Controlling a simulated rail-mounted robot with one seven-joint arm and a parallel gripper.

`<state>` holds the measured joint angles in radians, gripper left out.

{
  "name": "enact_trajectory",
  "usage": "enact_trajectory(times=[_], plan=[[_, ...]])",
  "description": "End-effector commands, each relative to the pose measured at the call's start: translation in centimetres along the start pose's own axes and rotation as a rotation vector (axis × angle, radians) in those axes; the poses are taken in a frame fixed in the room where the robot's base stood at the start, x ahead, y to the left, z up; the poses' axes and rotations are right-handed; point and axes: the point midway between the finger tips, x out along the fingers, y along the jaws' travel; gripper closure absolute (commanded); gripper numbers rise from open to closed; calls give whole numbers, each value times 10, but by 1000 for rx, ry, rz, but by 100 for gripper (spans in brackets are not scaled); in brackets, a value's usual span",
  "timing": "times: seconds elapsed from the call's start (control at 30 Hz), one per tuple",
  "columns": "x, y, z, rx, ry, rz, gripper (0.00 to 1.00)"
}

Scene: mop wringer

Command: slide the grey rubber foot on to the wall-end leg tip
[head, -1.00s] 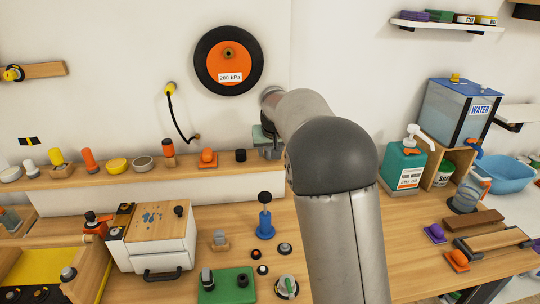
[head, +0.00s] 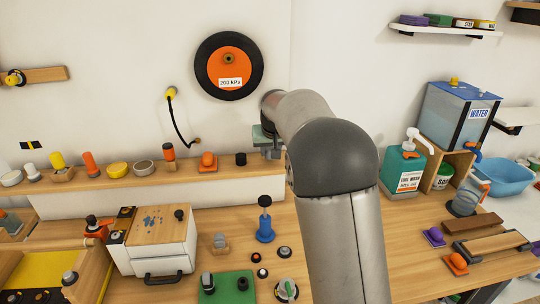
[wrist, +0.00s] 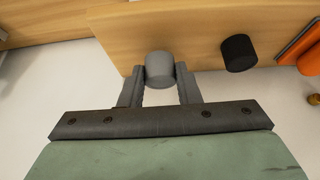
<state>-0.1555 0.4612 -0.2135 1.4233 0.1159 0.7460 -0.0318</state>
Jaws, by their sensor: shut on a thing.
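The grey rubber foot (wrist: 160,70) is a short grey cylinder between the fingertips of my gripper (wrist: 160,78) in the wrist view. The fingers are shut on its sides. It is over or against the wooden wall shelf (wrist: 200,20) near its front edge; I cannot tell whether it touches the wood. In the head view my gripper (head: 270,153) is at the right end of the shelf, partly hidden by my arm, and the foot is not clearly visible. I cannot make out the wall-end leg tip for certain in either view.
A black cylinder (wrist: 238,52) stands on the shelf close to the right of the foot; an orange item (wrist: 300,50) lies beyond it. In the head view a white box with a wooden top (head: 155,235) and a blue-based plunger (head: 265,228) stand on the bench below.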

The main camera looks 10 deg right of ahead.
Motion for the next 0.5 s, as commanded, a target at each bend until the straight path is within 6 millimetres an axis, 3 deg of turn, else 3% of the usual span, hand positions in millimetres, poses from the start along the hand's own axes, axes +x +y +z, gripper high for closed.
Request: enact_trajectory(times=[0.5], plan=[[-24,0,-14,0,-1,0,94]])
